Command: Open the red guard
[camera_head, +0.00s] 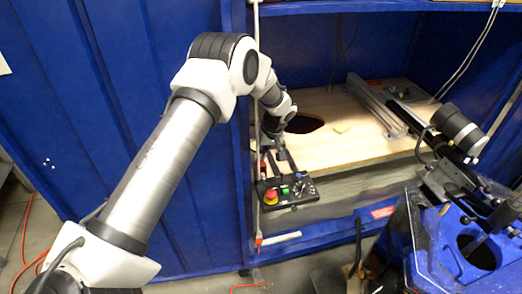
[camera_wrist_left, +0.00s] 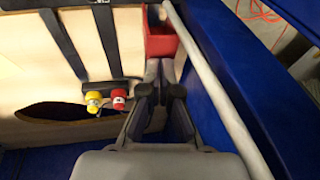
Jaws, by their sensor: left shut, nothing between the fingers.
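A small red box-like part, which looks like the red guard (camera_wrist_left: 160,40), is just beyond the fingertips of my left gripper (camera_wrist_left: 160,72) in the left wrist view. The fingers are together with nothing between them. Their tips are at the guard's near edge; I cannot tell whether they touch it. In the head view my left gripper (camera_head: 272,132) is reaching into the blue frame, beside the black control panel (camera_head: 298,196), partly hidden by my arm. The guard's hinge and lid are not clear.
The control panel bears a red emergency button (camera_head: 271,196) and several knobs. A white pole (camera_wrist_left: 215,85) runs close to the right of the gripper. A wooden board (camera_head: 345,150) with a dark hole lies behind. A blue tank (camera_head: 425,255) with a black mechanism stands at right.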

